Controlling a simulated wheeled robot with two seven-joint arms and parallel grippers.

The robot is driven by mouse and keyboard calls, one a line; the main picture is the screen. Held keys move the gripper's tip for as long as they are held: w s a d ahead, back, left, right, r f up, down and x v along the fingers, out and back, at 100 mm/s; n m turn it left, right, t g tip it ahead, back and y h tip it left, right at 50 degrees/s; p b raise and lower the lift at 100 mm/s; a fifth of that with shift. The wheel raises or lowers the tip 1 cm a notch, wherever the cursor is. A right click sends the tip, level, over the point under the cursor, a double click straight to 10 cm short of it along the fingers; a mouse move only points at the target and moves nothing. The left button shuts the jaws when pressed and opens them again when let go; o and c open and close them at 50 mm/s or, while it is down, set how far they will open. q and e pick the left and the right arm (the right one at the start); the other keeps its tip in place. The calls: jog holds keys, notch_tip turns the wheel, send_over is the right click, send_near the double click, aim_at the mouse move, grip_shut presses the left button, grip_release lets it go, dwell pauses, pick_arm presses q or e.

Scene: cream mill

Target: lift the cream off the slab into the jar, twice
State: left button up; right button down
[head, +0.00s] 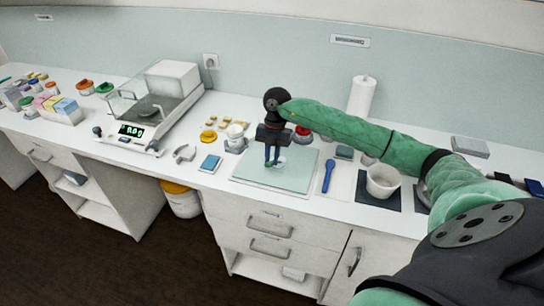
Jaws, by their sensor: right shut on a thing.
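The pale green glass slab (248,176) lies on the counter in the middle. A small white patch of cream (281,162) shows on it, beside my fingertips. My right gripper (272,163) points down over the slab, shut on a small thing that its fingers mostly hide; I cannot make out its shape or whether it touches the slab. A small white open jar (235,132) stands behind the slab to the left, and a yellow lid (208,136) lies left of it. My left gripper is out of view.
A blue spatula (328,176) lies right of the slab. A white mortar (382,181) stands on a dark mat farther right. A paper roll (362,95) stands behind my right arm.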

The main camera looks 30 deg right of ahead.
jog(key=shift+s+d+f+b, duration=0.1)
jog(key=shift+d+f+b, duration=0.05)
jog(key=shift+f+b, duration=0.35)
jog(key=shift+d+f, duration=0.1)
jog(key=shift+f, duration=0.05)
dwell(1.4)
jog(key=shift+s+d+f+b, duration=0.2)
jog(key=shift+s+d+b, duration=0.05)
jog(key=shift+b, duration=0.7)
dwell(3.7)
jog(key=shift+r, duration=0.15)
dwell(0.5)
jog(key=shift+w+a+r+p, duration=0.15)
jog(key=shift+r+p, duration=0.25)
jog(key=shift+r, duration=0.55)
jog(key=shift+w+a+r+p, duration=0.1)
jog(key=shift+r+p, duration=0.25)
jog(key=shift+r, duration=0.55)
jog(key=shift+w+a+r+p, duration=0.15)
jog(key=shift+r+p, duration=0.25)
jog(key=shift+r, duration=0.55)
